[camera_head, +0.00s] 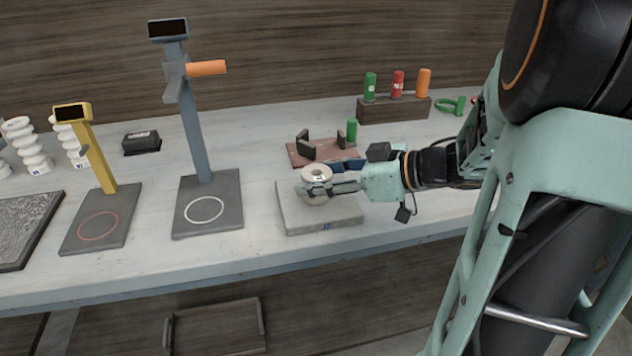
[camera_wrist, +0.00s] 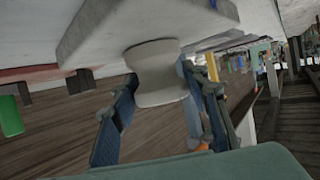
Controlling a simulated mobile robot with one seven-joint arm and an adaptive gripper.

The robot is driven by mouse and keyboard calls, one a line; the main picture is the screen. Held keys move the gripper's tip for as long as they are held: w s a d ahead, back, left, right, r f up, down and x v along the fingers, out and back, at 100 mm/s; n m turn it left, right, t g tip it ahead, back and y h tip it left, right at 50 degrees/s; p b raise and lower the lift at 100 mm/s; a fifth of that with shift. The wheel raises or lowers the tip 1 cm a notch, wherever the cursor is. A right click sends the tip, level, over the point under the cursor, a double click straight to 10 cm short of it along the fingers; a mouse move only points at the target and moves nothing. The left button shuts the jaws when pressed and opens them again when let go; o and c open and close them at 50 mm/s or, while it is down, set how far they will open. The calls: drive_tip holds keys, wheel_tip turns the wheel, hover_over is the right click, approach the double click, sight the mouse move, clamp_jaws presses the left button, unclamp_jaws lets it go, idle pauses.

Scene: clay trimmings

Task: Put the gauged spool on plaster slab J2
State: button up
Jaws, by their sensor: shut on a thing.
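The pale cream spool (camera_head: 316,172), waisted with a hole in its top, stands upright over the grey plaster slab (camera_head: 291,217) on the workbench. My gripper (camera_head: 317,189) reaches in from the right, its fingers either side of the spool and shut on it. A small blue mark on the slab's front edge is too small to read surely. The wrist view is upside down. There the spool (camera_wrist: 158,75) sits between my fingers (camera_wrist: 160,98), its base at the slab's face (camera_wrist: 105,28). Whether it bears fully on the slab I cannot tell.
A blue-grey gauge stand (camera_head: 207,225) with an orange handle and a yellow gauge stand (camera_head: 100,232) are left of the slab. A brown cradle board (camera_head: 300,155) lies just behind it. A wooden block (camera_head: 394,110) with coloured plugs stands behind right. Bare bench lies in front.

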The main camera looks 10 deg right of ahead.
drive_tip(key=o, duration=1.3)
drive_tip(key=shift+o, duration=0.2)
drive_tip(key=shift+s+d+r, duration=0.1)
drive_tip(key=shift+r, duration=0.1)
drive_tip(key=p+v, duration=0.3)
drive_tip(key=v, duration=0.8)
drive_tip(key=shift+s+d, duration=0.25)
drive_tip(key=shift+d, duration=0.05)
drive_tip(key=shift+w, duration=0.1)
